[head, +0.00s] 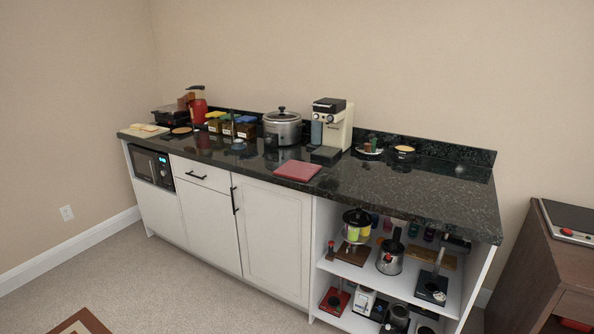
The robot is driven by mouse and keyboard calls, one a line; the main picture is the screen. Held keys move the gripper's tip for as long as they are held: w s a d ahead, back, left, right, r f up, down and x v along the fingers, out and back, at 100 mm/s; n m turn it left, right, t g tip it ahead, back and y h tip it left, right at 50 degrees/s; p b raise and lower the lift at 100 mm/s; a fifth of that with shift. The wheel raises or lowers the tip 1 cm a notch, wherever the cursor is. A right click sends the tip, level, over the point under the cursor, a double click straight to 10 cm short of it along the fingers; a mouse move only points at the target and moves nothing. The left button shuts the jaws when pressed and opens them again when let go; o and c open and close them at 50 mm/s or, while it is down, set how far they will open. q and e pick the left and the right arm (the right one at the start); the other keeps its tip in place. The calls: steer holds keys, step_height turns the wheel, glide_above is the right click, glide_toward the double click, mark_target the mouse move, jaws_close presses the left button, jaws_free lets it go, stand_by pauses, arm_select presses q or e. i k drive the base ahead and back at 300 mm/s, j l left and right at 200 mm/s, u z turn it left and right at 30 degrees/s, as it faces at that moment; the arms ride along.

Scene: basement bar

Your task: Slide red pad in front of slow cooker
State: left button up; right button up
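The red pad (298,171) lies flat on the dark stone counter, near its front edge. The slow cooker (282,128) is a silver pot with a dark lid, standing at the back of the counter. The pad is nearer the front than the cooker and slightly to its right, with bare counter between them. Neither of my grippers shows in the head view.
A cream coffee machine (331,125) stands right of the cooker. Boxes with coloured tops (228,127) and a red appliance (197,105) stand left. The counter (420,190) is clear at the front right. Open shelves (405,280) hold several items below.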

mark_target(295, 170)
steer(key=i+u, duration=0.15)
steer(key=i, duration=0.3)
steer(key=i+l+u, duration=0.2)
steer(key=i, duration=0.25)
steer(key=i+l+u, duration=0.15)
steer(key=i, duration=0.3)
steer(key=i+l+u, duration=0.15)
steer(key=i, duration=0.25)
steer(key=l, duration=0.1)
